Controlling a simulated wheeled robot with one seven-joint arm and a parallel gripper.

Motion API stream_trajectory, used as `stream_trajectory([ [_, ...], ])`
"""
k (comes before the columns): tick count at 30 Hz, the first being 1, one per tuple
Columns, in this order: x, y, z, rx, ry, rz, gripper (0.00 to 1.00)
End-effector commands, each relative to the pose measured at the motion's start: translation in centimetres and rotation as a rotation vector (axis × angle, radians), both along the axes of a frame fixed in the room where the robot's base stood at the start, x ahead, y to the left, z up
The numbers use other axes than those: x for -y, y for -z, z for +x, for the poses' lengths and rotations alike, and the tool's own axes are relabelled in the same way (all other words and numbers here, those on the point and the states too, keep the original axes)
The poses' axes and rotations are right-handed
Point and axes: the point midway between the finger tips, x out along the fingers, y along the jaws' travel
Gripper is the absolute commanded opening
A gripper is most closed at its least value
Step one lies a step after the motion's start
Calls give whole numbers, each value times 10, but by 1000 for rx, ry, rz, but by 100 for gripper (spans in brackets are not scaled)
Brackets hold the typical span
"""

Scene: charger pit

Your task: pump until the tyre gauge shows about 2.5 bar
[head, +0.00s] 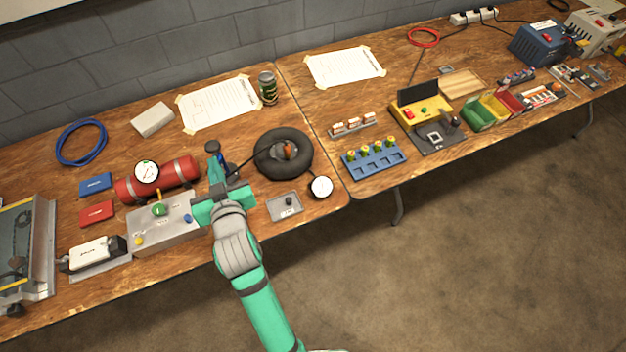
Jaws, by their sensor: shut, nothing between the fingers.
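The black tyre (268,166) lies flat on the wooden table, with an orange and grey hub at its middle. The round white tyre gauge (321,187) sits at its lower right; its needle is too small to read. A blue pump (216,168) with a dark top handle (213,147) stands left of the tyre, and a dark hose runs between them. My gripper (222,192) is at the pump's near side, shut and empty. It hides the pump's lower part, and I cannot tell whether it touches the pump.
A red tank (180,174) with its own gauge (146,172) and a grey control box (150,238) stand to the left. A small grey tray (275,212) lies in front of the tyre. A can (268,88) stands behind it. A blue rack (374,165) is on the right-hand table.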

Motion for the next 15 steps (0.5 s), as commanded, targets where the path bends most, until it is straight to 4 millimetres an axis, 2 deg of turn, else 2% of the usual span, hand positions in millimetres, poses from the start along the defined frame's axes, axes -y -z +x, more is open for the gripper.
stream_trajectory([
  [5, 2, -24, 1, 1, 3, 0, 0],
  [15, 2, -25, 0, -5, 2, -2, 0],
])
